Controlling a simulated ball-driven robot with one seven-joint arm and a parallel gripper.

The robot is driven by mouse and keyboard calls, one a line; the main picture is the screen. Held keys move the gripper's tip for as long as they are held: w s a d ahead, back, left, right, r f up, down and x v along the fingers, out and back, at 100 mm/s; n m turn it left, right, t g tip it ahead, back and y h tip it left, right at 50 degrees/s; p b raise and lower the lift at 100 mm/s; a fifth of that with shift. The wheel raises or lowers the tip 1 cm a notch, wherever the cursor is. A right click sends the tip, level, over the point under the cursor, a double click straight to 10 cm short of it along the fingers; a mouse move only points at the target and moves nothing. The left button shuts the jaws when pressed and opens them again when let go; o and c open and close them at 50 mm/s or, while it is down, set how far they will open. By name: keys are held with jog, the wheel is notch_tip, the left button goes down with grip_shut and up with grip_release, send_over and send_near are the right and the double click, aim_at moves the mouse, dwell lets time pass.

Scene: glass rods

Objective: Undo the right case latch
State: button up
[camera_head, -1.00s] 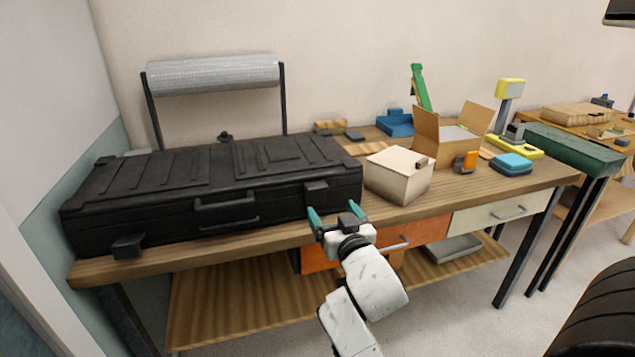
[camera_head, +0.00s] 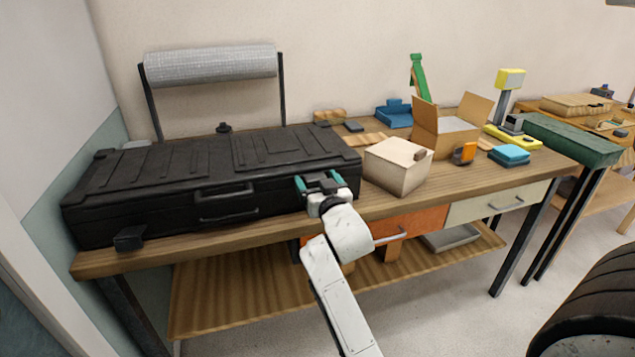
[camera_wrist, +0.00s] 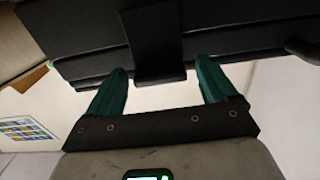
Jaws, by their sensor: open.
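The black case (camera_head: 190,180) lies closed on the wooden workbench, with a handle (camera_head: 224,194) at the middle of its front. The left latch (camera_head: 129,238) sticks out from the case front. The right latch is mostly hidden behind my gripper in the head view; in the wrist view a dark latch (camera_wrist: 153,45) hangs from the case edge between my fingers. My gripper (camera_head: 320,182) is open at the right part of the case front, its teal fingertips on either side of the latch. In the wrist view my gripper (camera_wrist: 160,82) shows a gap around the latch; contact cannot be told.
A cream box (camera_head: 397,166) stands on the bench just right of the case. An open cardboard box (camera_head: 452,135), an orange item (camera_head: 465,153) and a blue item (camera_head: 509,155) stand farther right. A paper roll (camera_head: 210,68) hangs behind the case.

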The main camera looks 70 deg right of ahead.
jog(key=shift+c, duration=0.4)
jog(key=c, duration=1.4)
